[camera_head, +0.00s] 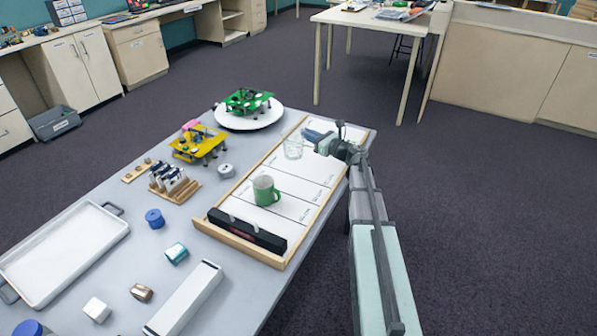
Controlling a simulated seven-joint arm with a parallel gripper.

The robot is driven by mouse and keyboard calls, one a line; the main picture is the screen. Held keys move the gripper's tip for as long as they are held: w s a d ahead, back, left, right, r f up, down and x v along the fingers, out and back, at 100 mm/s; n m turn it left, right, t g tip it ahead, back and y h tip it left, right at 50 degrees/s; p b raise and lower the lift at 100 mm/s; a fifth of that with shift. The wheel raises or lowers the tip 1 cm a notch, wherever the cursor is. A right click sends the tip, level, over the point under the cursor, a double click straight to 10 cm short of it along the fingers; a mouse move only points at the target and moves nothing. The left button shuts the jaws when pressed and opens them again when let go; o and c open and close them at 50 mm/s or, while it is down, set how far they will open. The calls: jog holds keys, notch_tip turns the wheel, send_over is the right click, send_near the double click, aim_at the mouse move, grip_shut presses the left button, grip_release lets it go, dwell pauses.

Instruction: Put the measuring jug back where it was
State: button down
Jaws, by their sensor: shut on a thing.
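The clear measuring jug (293,148) is at the far part of a wood-framed white board (306,188) divided by dark lines into labelled sections. My gripper (307,141) reaches in from the right and is shut on the jug's right side. The jug looks upright. I cannot tell whether its base touches the board. The fingertips are small and partly hidden by the jug.
A green mug (265,190) and a black case (246,233) are on the board's nearer sections. Left of it are a round white stand (232,122) with a green model, a yellow model (199,146), a grey round item (226,170) and a white tray (62,250).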

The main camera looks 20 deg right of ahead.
jog(key=shift+w+d+f+m+t+h, duration=0.25)
jog(key=shift+d+f+m+h, duration=0.3)
jog(key=shift+f, duration=0.95)
jog(key=shift+w+d+f+m+t+h, duration=0.1)
jog(key=shift+d+f+m+t+h, duration=0.45)
jog(key=shift+f, duration=1)
jog(key=shift+w+d+f+m+t+h, duration=0.1)
jog(key=shift+w+d+f+m+h, duration=0.15)
jog(key=shift+d+f+h, duration=0.9)
jog(key=shift+a+f+y, duration=0.35)
jog(key=shift+f, duration=0.1)
jog(key=c, duration=1.2)
grip_release()
jog(key=shift+r, duration=0.1)
jog(key=v, duration=1.2)
